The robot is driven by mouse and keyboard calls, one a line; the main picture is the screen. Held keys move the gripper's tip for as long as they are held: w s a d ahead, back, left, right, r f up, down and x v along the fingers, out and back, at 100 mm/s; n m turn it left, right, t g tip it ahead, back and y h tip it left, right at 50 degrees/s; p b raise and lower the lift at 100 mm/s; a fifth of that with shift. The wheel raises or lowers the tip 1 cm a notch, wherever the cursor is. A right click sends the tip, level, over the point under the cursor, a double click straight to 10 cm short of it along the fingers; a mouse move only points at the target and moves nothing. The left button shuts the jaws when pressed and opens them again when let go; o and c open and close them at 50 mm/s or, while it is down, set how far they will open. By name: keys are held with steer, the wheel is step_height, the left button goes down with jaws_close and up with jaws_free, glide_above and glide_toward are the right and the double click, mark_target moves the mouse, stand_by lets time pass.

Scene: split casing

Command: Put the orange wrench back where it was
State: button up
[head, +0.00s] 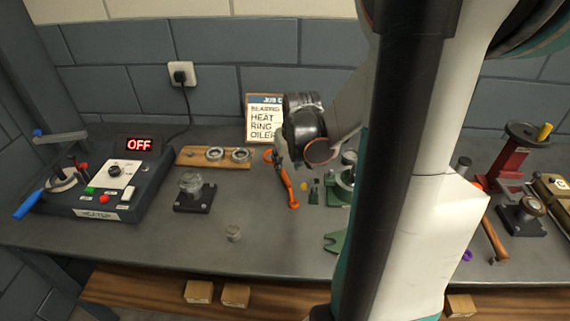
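An orange wrench (286,184) shows on or just above the grey workbench, right of the wooden ring board. Its upper end is near the end of my arm and partly covered by it. My gripper (282,152) hangs at the end of my arm, beside the upper part of the wrench. The fingers are small and mostly hidden behind my dark wrist. I cannot tell whether they touch the wrench, or whether they are open or shut.
Left are a heater box (108,185) reading OFF, a ring board (205,159) and a glass piece on a black base (194,192). A job card (262,112) stands behind. Right are a red press (508,160) and a hammer (494,238). Front-left bench is mostly clear.

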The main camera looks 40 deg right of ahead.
steer(key=shift+p+v, duration=0.35)
steer(key=shift+v, duration=1.1)
steer(key=shift+w, duration=0.1)
